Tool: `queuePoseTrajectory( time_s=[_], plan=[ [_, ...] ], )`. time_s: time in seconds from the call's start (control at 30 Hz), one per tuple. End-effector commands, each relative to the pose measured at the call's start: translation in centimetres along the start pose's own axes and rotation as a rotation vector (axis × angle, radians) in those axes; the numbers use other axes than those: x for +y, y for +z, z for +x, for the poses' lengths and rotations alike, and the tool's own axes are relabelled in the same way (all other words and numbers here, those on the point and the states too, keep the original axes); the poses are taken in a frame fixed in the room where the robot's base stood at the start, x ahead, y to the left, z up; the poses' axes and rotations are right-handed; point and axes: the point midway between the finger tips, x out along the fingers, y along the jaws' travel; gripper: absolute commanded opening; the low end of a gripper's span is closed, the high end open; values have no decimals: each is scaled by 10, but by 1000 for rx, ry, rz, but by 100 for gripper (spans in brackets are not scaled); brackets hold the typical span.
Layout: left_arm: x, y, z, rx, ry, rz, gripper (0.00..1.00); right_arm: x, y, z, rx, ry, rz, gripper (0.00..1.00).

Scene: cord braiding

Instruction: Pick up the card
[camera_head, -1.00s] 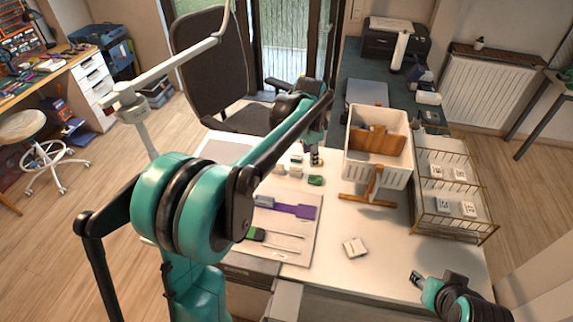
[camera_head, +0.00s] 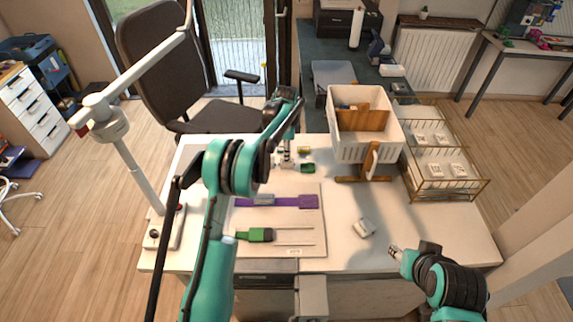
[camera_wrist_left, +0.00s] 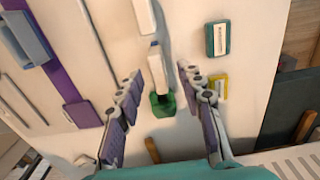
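No item is clearly marked as the card, so I cannot tell which one it is. My left gripper (camera_head: 286,160) is over the back of the white table. In the left wrist view it is open and empty, its fingers on either side of a small green block (camera_wrist_left: 162,106) with a pale upright piece (camera_wrist_left: 156,62). A small white flat item (camera_head: 363,228) lies at front right. My right gripper (camera_head: 396,252) is near the front edge, its opening unclear.
A board (camera_head: 270,221) holds a purple strip tool (camera_head: 307,201), a green-handled tool (camera_head: 255,235) and thin rods. A yellow item (camera_head: 304,152) lies behind the dark-green piece. A white bin (camera_head: 360,96) and wire rack (camera_head: 446,192) stand at right.

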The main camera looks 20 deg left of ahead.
Motion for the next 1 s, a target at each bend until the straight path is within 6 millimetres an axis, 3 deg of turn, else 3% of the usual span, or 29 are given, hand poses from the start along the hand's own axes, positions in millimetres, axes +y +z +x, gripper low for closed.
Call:
queuePoseTrajectory(
  time_s=[0.03,0.2,0.43,0.47,0.6,1.0],
  plan=[
    [1,-1,12,0,0,0,38,0,5,7,0,0,0,40],
    [2,-1,36,0,0,0,38,0,11,15,0,0,0,40],
    [2,-1,38,0,0,-1,38,0,10,14,0,0,0,40],
    [2,-1,38,0,0,-1,35,0,10,14,0,0,0,40],
    [2,-1,38,0,0,-1,0,0,10,14,0,0,0,40],
    [2,-1,36,0,-1,-1,0,0,10,13,0,0,0,40]
  ],
)
